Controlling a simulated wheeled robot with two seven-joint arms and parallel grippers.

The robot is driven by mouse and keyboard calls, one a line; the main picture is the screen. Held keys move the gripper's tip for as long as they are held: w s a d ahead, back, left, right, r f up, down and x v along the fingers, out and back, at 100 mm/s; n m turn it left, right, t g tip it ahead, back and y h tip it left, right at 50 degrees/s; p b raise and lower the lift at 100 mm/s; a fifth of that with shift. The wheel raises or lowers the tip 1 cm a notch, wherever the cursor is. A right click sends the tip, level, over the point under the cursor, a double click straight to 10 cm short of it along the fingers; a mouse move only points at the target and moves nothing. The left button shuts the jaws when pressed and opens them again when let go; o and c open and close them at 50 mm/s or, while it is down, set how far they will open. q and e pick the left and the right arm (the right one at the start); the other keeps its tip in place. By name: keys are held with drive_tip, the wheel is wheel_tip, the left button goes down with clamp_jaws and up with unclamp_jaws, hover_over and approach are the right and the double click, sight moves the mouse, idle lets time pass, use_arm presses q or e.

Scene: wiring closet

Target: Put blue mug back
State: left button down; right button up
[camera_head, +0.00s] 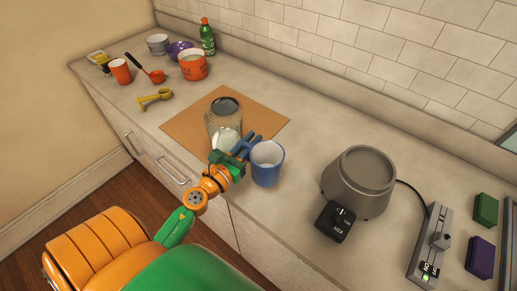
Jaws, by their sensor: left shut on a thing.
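The blue mug (268,166) is upright at the front of the counter, with a pale inside facing up. My left gripper (246,149) is at the mug's left side and shut on it. Whether the mug's base touches the counter is hard to tell. My left arm comes up from the lower left in orange and green. My right gripper is not in view.
A glass jar (224,121) stands on a brown mat (189,125) just behind my gripper. A grey appliance base (358,182) is to the right. Several cups, bowls and a green bottle (207,37) stand at the far left. Bare counter lies between mug and appliance.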

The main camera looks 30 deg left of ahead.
use_arm(q)
drive_tip(key=w+f+b, duration=0.1)
drive_tip(key=w+f, duration=0.1)
drive_tip(key=f, duration=0.1)
drive_tip(key=w+f+b, duration=0.1)
drive_tip(key=f, duration=0.1)
drive_tip(key=shift+w+a+f+b, duration=0.15)
drive_tip(key=shift+w+a+b, duration=0.1)
drive_tip(key=shift+a+b, duration=0.1)
wheel_tip(320, 180, down, 3)
drive_tip(key=shift+r+b, duration=0.1)
drive_tip(key=shift+b, duration=0.9)
drive_tip(key=shift+r, duration=0.15)
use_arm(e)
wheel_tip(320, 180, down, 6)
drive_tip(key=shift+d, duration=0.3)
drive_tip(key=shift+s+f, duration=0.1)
